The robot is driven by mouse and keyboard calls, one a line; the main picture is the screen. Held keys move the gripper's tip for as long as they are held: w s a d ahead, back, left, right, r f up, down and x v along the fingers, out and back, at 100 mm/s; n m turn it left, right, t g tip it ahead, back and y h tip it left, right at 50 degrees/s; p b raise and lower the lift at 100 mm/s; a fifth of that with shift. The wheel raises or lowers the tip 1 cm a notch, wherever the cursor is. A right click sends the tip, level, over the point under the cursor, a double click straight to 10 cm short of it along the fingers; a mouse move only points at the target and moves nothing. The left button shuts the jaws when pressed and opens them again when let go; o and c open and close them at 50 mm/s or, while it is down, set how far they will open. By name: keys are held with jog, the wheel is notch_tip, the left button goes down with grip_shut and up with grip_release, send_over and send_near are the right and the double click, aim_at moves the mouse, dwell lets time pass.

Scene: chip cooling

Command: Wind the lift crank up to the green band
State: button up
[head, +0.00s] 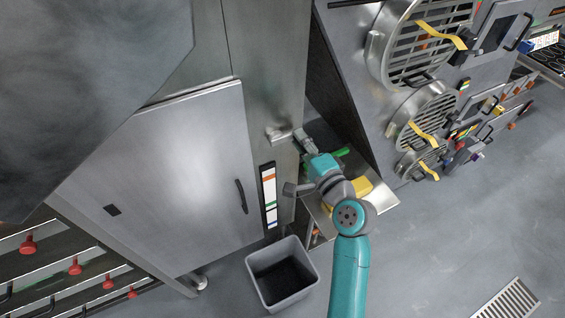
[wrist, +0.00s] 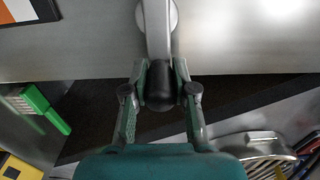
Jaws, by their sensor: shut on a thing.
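The lift crank (head: 279,135) is a pale metal arm on the side of the grey steel cabinet. In the wrist view its metal arm (wrist: 157,35) runs up to a round hub, and its dark grip (wrist: 160,98) points toward me. My gripper (head: 302,139) is at the crank; in the wrist view my gripper's fingers (wrist: 161,78) close on both sides of the dark grip. The upright gauge strip (head: 268,190) is below the crank, white with an orange band near the top and a green band (head: 270,208) lower down. A pointer on it is too small to tell.
A grey bin (head: 282,273) stands on the floor below the gauge. A metal shelf with a yellow object (head: 362,188) and a green brush (wrist: 44,107) is beside my arm. Round grilles with yellow ribbons (head: 428,78) are at right. Floor at right is clear.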

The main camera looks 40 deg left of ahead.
jog(key=shift+s+f, duration=0.1)
jog(key=shift+f, duration=0.9)
jog(key=shift+s+a+f, duration=0.25)
jog(key=shift+s+f, duration=0.3)
jog(key=shift+f, duration=0.3)
jog(key=shift+s+a+f, duration=0.3)
jog(key=shift+s+f, duration=0.3)
jog(key=shift+s, duration=0.15)
